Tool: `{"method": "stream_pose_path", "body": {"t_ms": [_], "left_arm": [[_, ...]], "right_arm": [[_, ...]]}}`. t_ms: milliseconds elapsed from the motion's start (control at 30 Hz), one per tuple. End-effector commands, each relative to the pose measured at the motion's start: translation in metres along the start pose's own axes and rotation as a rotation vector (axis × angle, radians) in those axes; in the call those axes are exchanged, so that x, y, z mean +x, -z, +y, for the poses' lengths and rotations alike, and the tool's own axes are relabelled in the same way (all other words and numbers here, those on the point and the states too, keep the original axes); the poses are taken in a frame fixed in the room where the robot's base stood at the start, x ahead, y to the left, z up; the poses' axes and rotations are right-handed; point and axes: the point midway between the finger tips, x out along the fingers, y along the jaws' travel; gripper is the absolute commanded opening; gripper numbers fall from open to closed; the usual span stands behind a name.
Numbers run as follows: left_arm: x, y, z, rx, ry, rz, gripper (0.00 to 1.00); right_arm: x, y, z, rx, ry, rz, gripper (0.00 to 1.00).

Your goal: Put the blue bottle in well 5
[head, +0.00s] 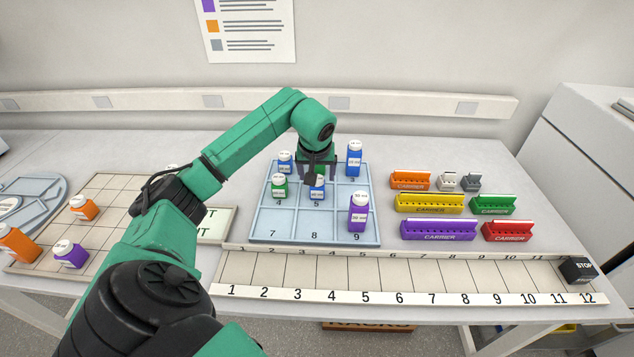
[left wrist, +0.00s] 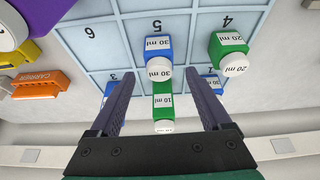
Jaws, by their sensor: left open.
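The pale blue rack (head: 276,223) has numbered wells. A blue bottle with a white cap (head: 317,188) stands in well 5, behind its number; it also shows in the left wrist view (left wrist: 158,50), labelled 30 ml. My left gripper (head: 316,172) is over the rack's back middle, open, fingers pointing down. In the left wrist view the open left gripper (left wrist: 162,78) has its fingers either side of a green 10 ml bottle (left wrist: 162,104) at well 2, with gaps on both sides. The blue bottle is just beyond the fingertips, apart from them. My right gripper is out of view.
Other bottles stand close: blue in well 1 (head: 285,162), blue in well 3 (head: 354,160), green in well 4 (head: 279,187), purple in well 9 (head: 358,213). Coloured carriers (head: 438,230) lie right. A numbered strip (head: 400,278) runs in front. Wells 6, 7 and 8 are empty.

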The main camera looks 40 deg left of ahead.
Motion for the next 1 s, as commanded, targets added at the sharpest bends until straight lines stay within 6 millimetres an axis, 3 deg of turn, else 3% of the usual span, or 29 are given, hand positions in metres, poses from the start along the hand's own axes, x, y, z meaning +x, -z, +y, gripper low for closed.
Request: {"method": "stream_pose_path", "body": {"t_ms": [200,300,867,1000], "left_arm": [[-0.055,0.001,0.000,0.000,-0.002,0.005,0.81],[-0.070,0.000,0.000,0.001,-0.001,0.002,0.81],[-0.075,0.000,0.000,0.000,0.000,0.000,0.81],[-0.091,0.006,0.000,0.000,0.000,0.000,0.81]], "right_arm": [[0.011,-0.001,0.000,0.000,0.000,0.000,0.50],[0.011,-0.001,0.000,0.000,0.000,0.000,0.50],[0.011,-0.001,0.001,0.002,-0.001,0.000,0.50],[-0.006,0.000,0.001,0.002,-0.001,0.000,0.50]]}}
